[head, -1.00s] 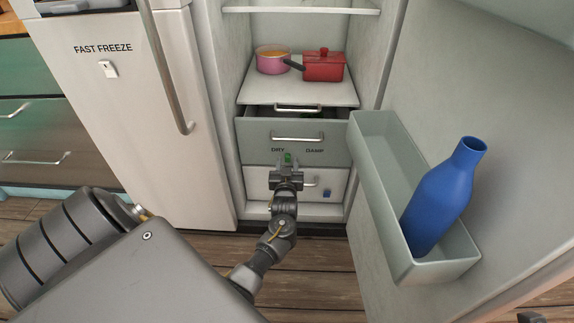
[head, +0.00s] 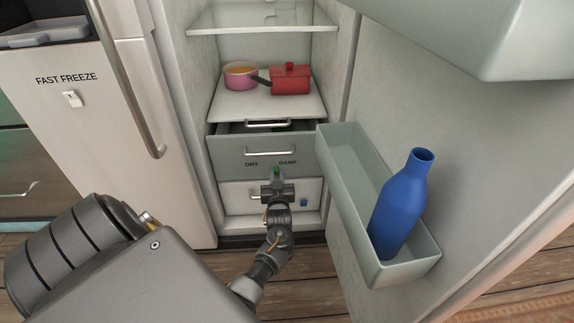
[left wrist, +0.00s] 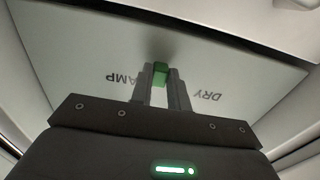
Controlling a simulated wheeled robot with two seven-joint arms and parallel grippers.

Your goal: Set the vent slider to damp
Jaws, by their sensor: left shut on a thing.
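The vent slider is a small green knob (head: 276,170) on the front of the grey drawer (head: 240,150) in the open fridge. It stands between the DRY and DAMP labels, nearer DAMP. My left gripper (head: 276,178) reaches in from below and is shut on the knob. In the left wrist view, which shows the labels upside down, the green knob (left wrist: 160,70) sits between the fingertips of my left gripper (left wrist: 160,78). One finger covers the first letter of DAMP. My right gripper is not in view.
A white lower drawer (head: 235,197) is behind my gripper. The open door at right has a bin (head: 350,180) holding a blue bottle (head: 402,205). The freezer door (head: 110,130) is at left.

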